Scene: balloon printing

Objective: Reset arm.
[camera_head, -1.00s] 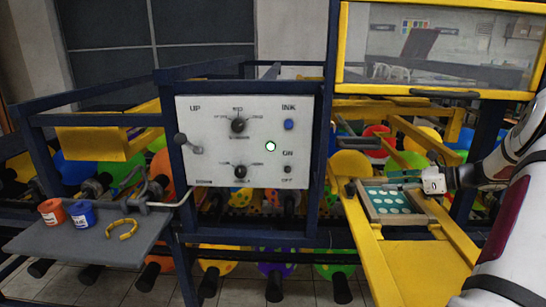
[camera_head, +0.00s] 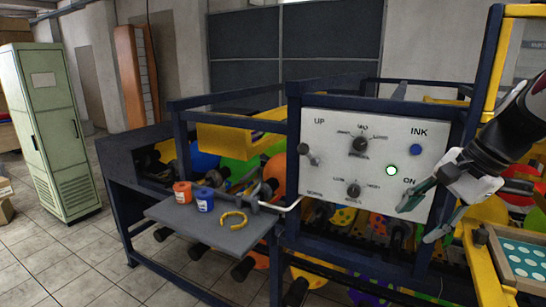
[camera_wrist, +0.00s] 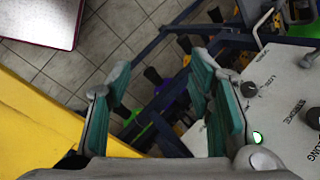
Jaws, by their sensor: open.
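My gripper (camera_head: 422,213) is open and empty, raised in front of the right part of the white control panel (camera_head: 330,180). It hides part of the panel near the ON mark. In the wrist view, its two green-padded fingers (camera_wrist: 165,110) are spread apart with only the floor and machine frame behind them. The panel also shows at the right of the wrist view (camera_wrist: 290,105). Its lamp (camera_head: 391,170) glows green beside a blue INK button (camera_head: 416,149). The lever (camera_head: 309,155) is at the panel's left, near UP.
A grey shelf (camera_head: 215,235) holds an orange pot (camera_head: 183,192), a blue pot (camera_head: 205,199) and a yellow ring (camera_head: 233,218). A green cabinet (camera_head: 60,130) stands left. Tiled floor is clear at front left.

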